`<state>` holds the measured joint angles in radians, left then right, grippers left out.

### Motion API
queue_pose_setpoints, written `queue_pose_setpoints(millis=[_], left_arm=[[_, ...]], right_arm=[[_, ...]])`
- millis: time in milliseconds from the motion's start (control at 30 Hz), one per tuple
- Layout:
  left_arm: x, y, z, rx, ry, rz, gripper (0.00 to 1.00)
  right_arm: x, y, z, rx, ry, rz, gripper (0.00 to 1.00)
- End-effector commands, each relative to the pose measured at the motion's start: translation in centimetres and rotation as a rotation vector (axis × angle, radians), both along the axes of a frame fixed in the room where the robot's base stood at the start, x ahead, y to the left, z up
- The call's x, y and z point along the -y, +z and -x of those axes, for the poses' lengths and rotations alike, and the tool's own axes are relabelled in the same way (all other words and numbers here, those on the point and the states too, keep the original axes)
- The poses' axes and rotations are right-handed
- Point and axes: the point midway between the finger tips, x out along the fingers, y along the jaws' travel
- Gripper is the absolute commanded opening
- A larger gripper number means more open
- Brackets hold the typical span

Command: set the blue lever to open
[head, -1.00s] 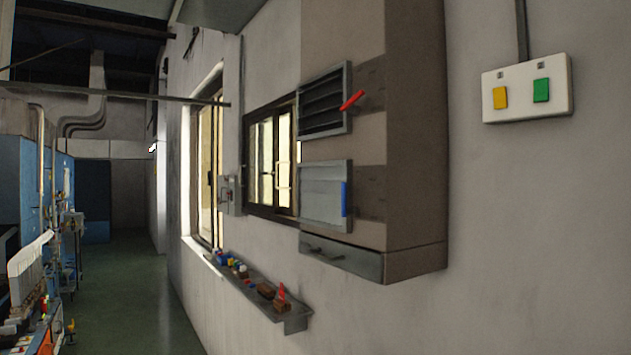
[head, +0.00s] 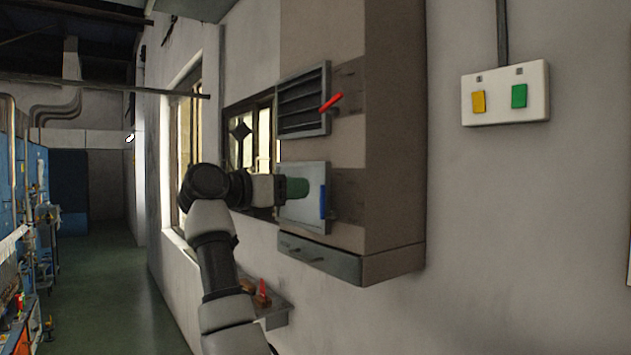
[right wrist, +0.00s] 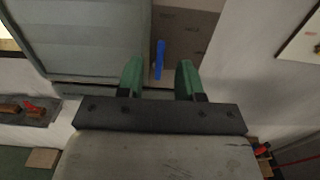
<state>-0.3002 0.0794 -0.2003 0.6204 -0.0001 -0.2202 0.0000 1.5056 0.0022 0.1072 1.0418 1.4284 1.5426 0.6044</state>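My right gripper (head: 297,187) has green fingers and is in front of that panel, just left of the lever in the head view. In the right wrist view the gripper (right wrist: 159,68) is open, and the blue lever (right wrist: 160,58) shows in the gap between its fingers. I cannot tell whether the lever is within the fingers' reach; no contact shows. My left gripper is in neither view.
A red lever (head: 331,103) sits slanted beside the upper louvre panel (head: 302,105). A drawer (head: 318,256) is under the cabinet. A shelf (head: 274,318) with small objects is below, partly hidden by my arm. A white switch box (head: 505,94) is on the right wall.

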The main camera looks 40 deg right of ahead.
Motion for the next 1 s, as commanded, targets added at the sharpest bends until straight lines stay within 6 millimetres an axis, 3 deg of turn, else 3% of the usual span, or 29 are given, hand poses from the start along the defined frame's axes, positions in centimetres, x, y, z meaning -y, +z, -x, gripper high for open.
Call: queue_pose_setpoints(millis=[100, 300, 733, 967, 1000], left_arm=[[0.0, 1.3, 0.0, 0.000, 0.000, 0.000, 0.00], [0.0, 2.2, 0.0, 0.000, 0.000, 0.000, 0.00], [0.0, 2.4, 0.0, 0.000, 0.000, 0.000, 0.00], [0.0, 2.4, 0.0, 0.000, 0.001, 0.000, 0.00], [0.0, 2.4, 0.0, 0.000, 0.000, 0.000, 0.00]], right_arm=[[2.5, 0.4, 0.3, -0.002, -0.004, 0.001, 0.36], [5.2, 0.2, 0.6, -0.002, -0.002, 0.002, 0.36], [6.2, 0.0, 0.7, -0.002, 0.000, 0.003, 0.36], [6.2, 0.0, 0.7, -0.002, 0.000, 0.003, 0.01], [6.2, 0.0, 0.7, -0.002, 0.000, 0.003, 0.00]])
